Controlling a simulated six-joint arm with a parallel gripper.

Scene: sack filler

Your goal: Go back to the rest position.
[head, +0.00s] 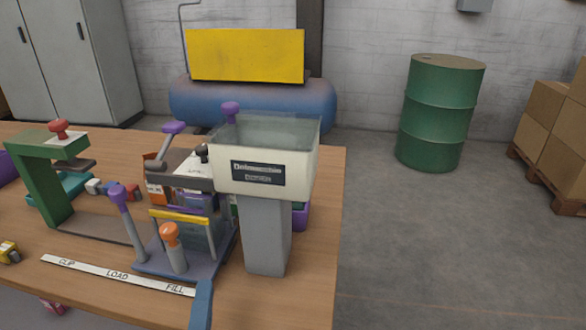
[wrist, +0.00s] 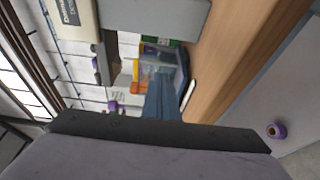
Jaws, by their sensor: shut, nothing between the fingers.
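The sack filler has a cream hopper (head: 265,172) with a dark label, on a grey column (head: 265,235). Left of it is a small press-like station with a purple-knobbed lever (head: 121,198), an orange knob (head: 169,234) and a yellow bar (head: 180,215). My gripper shows as blue fingers (head: 204,288) at the bottom edge of the head view, in front of the station. In the wrist view my gripper (wrist: 160,82) is shut and empty, its blue fingers together and pointing towards the station. The hopper (wrist: 75,18) and column (wrist: 155,14) show at the top there.
A green clamp frame (head: 42,180) with a red knob stands at the left of the wooden table (head: 318,240). A white strip (head: 117,275) reads CLIP, LOAD, FILL. A green drum (head: 440,110) and stacked boxes (head: 560,110) stand beyond. The table's right strip is clear.

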